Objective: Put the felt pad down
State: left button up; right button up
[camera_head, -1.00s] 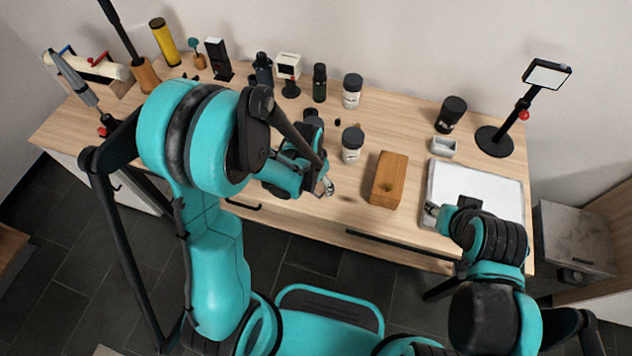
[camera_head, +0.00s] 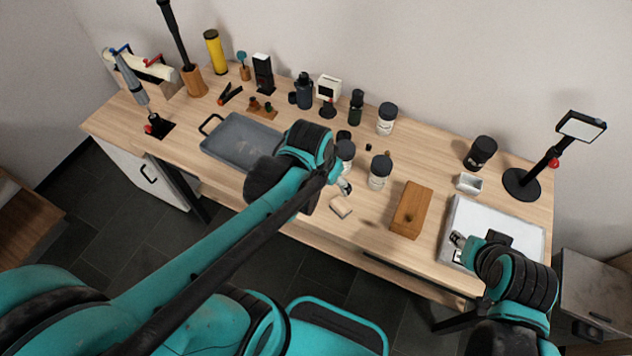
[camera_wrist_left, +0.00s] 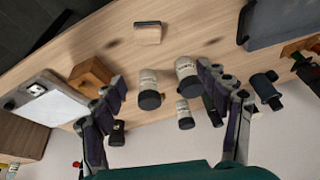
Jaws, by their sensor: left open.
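The felt pad looks to be the small beige block (camera_head: 341,207) lying flat on the wooden table near its front edge. It also shows in the left wrist view as a pale block with a dark edge (camera_wrist_left: 148,33), with nothing touching it. My left gripper (camera_head: 345,186) is above the table just behind the pad. In the left wrist view its fingers (camera_wrist_left: 160,76) are wide apart with nothing held. My right gripper (camera_head: 457,240) is low over the white tray (camera_head: 478,215); its fingers are too small to judge.
A wooden block (camera_head: 410,210) stands right of the pad. White jars with dark lids (camera_head: 380,172) stand close behind my left gripper. A grey tray (camera_head: 235,140) lies to the left. A lamp (camera_head: 522,183) stands at the right. Bare wood surrounds the pad.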

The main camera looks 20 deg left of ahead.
pick_arm(q)
jog(key=s+a+r+n+t, duration=0.2)
jog(key=s+r+t, duration=0.1)
jog(key=s+r, duration=0.2)
jog(key=shift+s+n, duration=0.25)
jog(key=shift+n, duration=0.15)
jog(key=shift+f+b, duration=0.6)
jog(key=shift+f, duration=0.05)
dwell(0.4)
